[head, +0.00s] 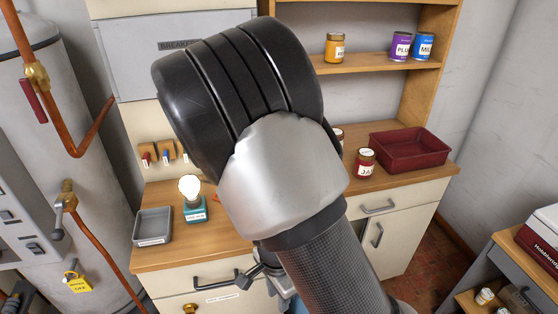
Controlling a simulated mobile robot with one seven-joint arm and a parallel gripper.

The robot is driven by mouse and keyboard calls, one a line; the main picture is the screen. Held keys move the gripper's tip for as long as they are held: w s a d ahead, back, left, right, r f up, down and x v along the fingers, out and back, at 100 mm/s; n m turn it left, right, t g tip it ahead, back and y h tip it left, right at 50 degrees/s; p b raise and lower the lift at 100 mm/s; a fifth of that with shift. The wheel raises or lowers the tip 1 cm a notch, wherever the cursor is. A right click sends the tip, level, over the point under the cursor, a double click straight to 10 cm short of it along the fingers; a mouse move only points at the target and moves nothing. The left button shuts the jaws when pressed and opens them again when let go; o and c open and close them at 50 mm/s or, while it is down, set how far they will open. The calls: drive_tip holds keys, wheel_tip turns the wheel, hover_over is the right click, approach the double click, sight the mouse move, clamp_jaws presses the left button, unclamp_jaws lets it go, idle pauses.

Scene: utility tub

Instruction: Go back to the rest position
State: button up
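My arm fills the middle of the head view, with a large black and silver joint and a dark textured link running down to the bottom edge. Part of what looks like my gripper (262,272) shows beside the lower link, in front of the drawer fronts. The arm hides most of it, and its fingertips cannot be made out. Whether it is open, shut or holding something does not show.
A wooden counter (185,252) bears a grey tray (153,226), a light bulb (190,187) on a teal box (195,212), a red-labelled jar (365,163) and a dark red bin (410,149). A wall shelf (375,64) holds cans. A tank (60,130) with copper pipes stands left; a shelf unit (500,265) stands right.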

wheel_tip(320, 180, up, 23)
drive_tip(key=w+d+n+t+y+p, duration=0.1)
drive_tip(key=n+y+p, duration=0.3)
drive_tip(key=n, duration=0.2)
drive_tip(key=s+d+r+n+t+h+p, duration=0.1)
drive_tip(key=s+d+r+n+t+h, duration=0.1)
drive_tip(key=d+r, duration=0.4)
drive_tip(key=s+d+r+n+t+h+p, duration=0.1)
drive_tip(key=s+d+r, duration=0.4)
drive_tip(key=r, duration=0.8)
drive_tip(key=shift+d+n+t+h+p, duration=0.4)
drive_tip(key=shift+d+n+t+p, duration=0.3)
drive_tip(key=shift+d+n, duration=0.45)
